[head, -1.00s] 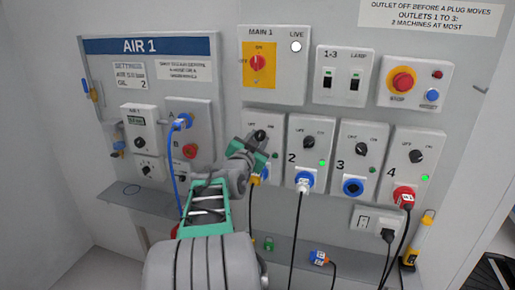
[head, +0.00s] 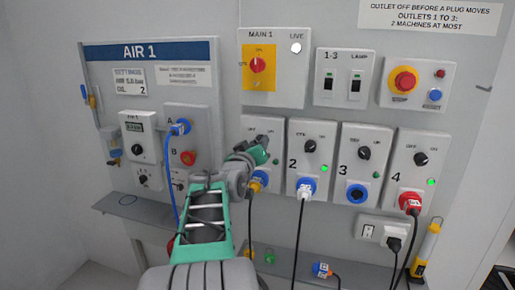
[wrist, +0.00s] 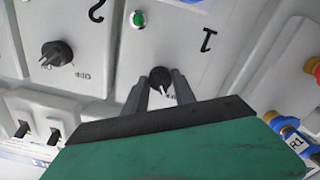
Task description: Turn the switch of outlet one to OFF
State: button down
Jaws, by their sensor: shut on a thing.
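The panel of outlet one (head: 250,125) is the leftmost of the outlet row in the head view, with a plug in its blue socket. Its black switch knob (wrist: 160,76) shows in the wrist view, where the panel is upside down and marked "1". My gripper (wrist: 160,92) is shut on the knob, one finger on either side. In the head view my gripper (head: 264,142) covers the knob. The knob's pointing direction is hard to read behind the fingers. The small lamp of outlet one (head: 276,161) looks dull green in the head view.
Outlet two's panel (head: 311,135) stands close on the right, its lamp bright green, its knob apart from my fingers. Outlets three (head: 363,130) and four (head: 418,140) follow. The AIR 1 board (head: 150,48) is on the left. Cables hang below the sockets.

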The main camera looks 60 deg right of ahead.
jog(key=shift+f+n, duration=0.1)
jog(key=shift+n, duration=1)
jog(key=c, duration=1)
grip_release()
jog(key=a, duration=0.2)
jog(key=s+a, duration=0.1)
jog(key=a, duration=0.2)
jog(key=a+b, duration=0.1)
jog(key=a, duration=0.1)
jog(key=shift+s+a, duration=0.15)
jog(key=shift+a, duration=0.25)
